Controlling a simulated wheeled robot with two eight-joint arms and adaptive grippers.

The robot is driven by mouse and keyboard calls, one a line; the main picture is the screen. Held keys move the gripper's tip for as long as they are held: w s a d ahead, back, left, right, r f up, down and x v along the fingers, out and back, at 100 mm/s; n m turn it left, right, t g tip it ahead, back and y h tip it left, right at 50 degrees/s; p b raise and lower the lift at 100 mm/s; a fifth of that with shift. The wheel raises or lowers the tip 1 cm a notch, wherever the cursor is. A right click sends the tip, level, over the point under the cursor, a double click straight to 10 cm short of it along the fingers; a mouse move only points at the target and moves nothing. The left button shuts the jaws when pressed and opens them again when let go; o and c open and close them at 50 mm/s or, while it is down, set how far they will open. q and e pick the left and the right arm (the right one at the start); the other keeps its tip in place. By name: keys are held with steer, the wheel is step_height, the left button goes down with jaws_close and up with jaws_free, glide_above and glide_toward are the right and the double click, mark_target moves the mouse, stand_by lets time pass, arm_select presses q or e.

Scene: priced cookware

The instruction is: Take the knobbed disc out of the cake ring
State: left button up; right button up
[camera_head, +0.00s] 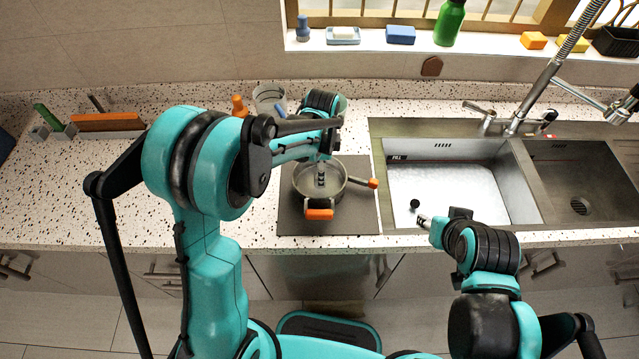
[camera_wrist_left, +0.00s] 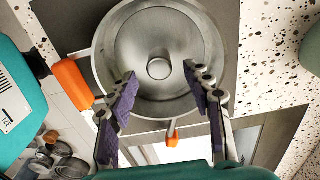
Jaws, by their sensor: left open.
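The cake ring (camera_wrist_left: 100,60) is a round metal ring with orange handles; in the head view its rim (camera_head: 299,194) stands on a dark mat. Inside it lies the grey knobbed disc (camera_wrist_left: 135,45), with a short round knob (camera_wrist_left: 159,68) at its middle. My left gripper (camera_wrist_left: 160,74) is open, its purple-padded fingers on either side of the knob in the picture, not visibly touching it. In the head view my left gripper (camera_head: 321,177) points down over the ring and hides part of the disc. My right gripper (camera_head: 420,213) is over the sink's front left edge; its opening is unclear.
The dark mat (camera_head: 292,222) lies left of a sink (camera_head: 440,180) holding pale contents. A clear cup (camera_head: 268,97) and an orange-topped item (camera_head: 239,106) stand behind my left arm. The counter (camera_head: 60,200) at the left is mostly free.

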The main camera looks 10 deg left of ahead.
arm_select(q)
steer(key=f+b, duration=0.1)
steer(key=f, duration=0.3)
steer(key=shift+a, duration=0.2)
jaws_close()
step_height(320, 180, up, 10)
steer(key=shift+r+p, duration=0.1)
steer(key=shift+p, duration=1.15)
steer(key=shift+s, duration=0.1)
